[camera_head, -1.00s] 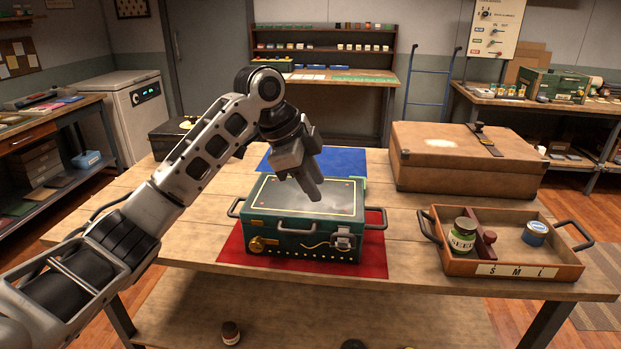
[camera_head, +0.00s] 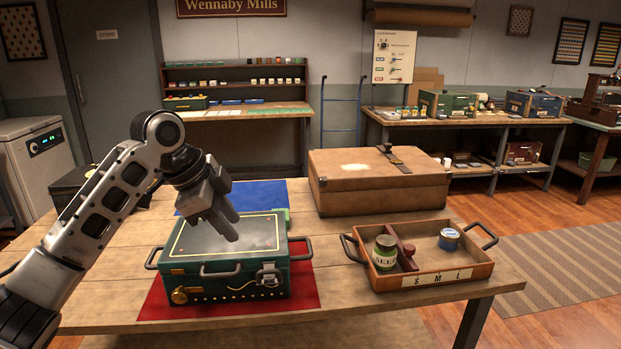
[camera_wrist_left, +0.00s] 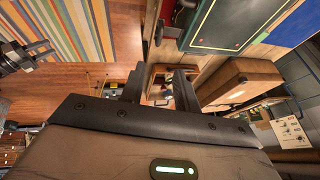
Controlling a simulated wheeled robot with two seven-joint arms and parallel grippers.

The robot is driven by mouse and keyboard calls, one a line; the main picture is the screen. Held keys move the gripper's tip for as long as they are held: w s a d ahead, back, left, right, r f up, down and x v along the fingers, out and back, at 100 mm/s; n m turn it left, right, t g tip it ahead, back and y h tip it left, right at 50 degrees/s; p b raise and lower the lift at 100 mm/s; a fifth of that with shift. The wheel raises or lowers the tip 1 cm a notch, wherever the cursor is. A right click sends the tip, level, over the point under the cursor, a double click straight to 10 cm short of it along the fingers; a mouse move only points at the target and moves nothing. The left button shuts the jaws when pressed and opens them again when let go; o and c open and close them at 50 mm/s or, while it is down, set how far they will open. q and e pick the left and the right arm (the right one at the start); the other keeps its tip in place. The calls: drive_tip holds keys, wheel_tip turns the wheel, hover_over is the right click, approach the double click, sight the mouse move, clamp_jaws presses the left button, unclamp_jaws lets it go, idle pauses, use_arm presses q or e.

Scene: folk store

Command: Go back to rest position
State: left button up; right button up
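My left arm comes in from the left in the head view. Its left gripper (camera_head: 225,228) hangs over the lid of a dark green metal box (camera_head: 205,238), fingers pointing down; whether it touches the lid is hard to tell. In the left wrist view, the two fingers of this gripper (camera_wrist_left: 157,90) stand apart with nothing between them. The green box (camera_wrist_left: 228,22) shows at the top of that view. A dark pronged part at the left edge there looks like my right gripper (camera_wrist_left: 30,57); whether it is open is unclear. The head view does not show it.
The box stands on a red mat (camera_head: 305,290) on the wooden table (camera_head: 345,315). A blue mat (camera_head: 255,194) lies behind it. A brown case (camera_head: 370,188) and an orange tray (camera_head: 435,275) with a green jar (camera_head: 385,252) and a blue tin (camera_head: 449,239) stand to the right.

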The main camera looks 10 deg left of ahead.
use_arm(q)
drive_tip(key=s+d+f+n+t+h, duration=0.1)
drive_tip(key=s+d+f+n+t, duration=0.2)
drive_tip(key=f, duration=1)
drive_tip(key=s+d+f+n, duration=0.4)
drive_tip(key=d+f, duration=0.1)
drive_tip(key=f, duration=0.8)
drive_tip(key=s+f+n+t+y, duration=0.1)
drive_tip(key=s+f+n, duration=0.1)
drive_tip(key=s, duration=0.7)
drive_tip(key=s+a+f+n+t, duration=0.1)
drive_tip(key=s+f, duration=0.4)
drive_tip(key=s, duration=0.5)
drive_tip(key=n+t, duration=0.1)
drive_tip(key=n, duration=0.1)
drive_tip(key=shift+s+f+n+t+y, duration=0.15)
drive_tip(key=shift+f+n+t+y, duration=0.15)
drive_tip(key=shift+y, duration=0.1)
drive_tip(key=shift+c, duration=0.3)
